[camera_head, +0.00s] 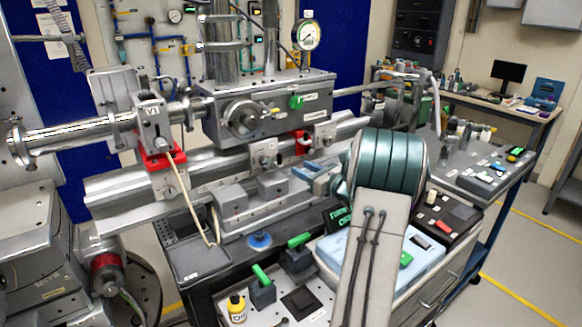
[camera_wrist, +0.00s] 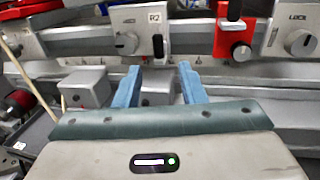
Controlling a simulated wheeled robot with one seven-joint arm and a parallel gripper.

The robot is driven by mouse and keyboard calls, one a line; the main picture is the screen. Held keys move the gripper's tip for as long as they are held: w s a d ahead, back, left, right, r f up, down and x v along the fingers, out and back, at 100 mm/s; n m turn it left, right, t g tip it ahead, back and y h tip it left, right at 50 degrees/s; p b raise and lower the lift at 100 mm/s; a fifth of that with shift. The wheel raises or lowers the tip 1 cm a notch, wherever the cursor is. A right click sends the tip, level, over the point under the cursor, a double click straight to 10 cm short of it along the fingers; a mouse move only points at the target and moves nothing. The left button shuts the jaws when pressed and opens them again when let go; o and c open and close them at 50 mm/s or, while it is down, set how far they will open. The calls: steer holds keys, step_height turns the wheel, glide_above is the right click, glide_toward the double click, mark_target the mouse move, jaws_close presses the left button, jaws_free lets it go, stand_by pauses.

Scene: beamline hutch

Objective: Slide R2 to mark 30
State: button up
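R2 is a grey rider with a white "R2" label (camera_wrist: 155,18) and a dark upright tab (camera_wrist: 160,47), near the middle top of the wrist view. In the head view a grey rider that appears to be R2 (camera_head: 265,153) sits on the metal rail (camera_head: 222,165). My gripper (camera_wrist: 158,68) is open, with two blue fingers pointing at the rail and a visible gap between them. It is apart from R2, below and in front of it in the picture. My gripper (camera_head: 305,169) also shows in the head view. Mark 30 cannot be read in either view.
Grey blocks (camera_head: 231,200) sit below the rail. The V1 unit (camera_head: 151,118) on a red base is at left. A beige cable hangs from it.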

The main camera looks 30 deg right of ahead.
steer(key=v, duration=0.5)
steer(key=shift+s, duration=0.35)
steer(key=s+a+n+g+y, duration=0.25)
steer(key=a+n+g, duration=0.35)
steer(key=a, duration=0.7)
steer(key=s+a+n+g+y, duration=0.1)
steer(key=a+n+g+y, duration=0.25)
steer(key=a+n, duration=0.65)
steer(key=s+a+n+g+h+p, duration=0.25)
steer(key=s+a+n+g, duration=0.25)
steer(key=s+a, duration=0.55)
steer(key=s+a+n+h, duration=0.1)
steer(key=s+n+h, duration=0.6)
steer(key=n, duration=0.5)
steer(key=shift+s+a+f, duration=0.25)
steer(key=shift+s, duration=0.55)
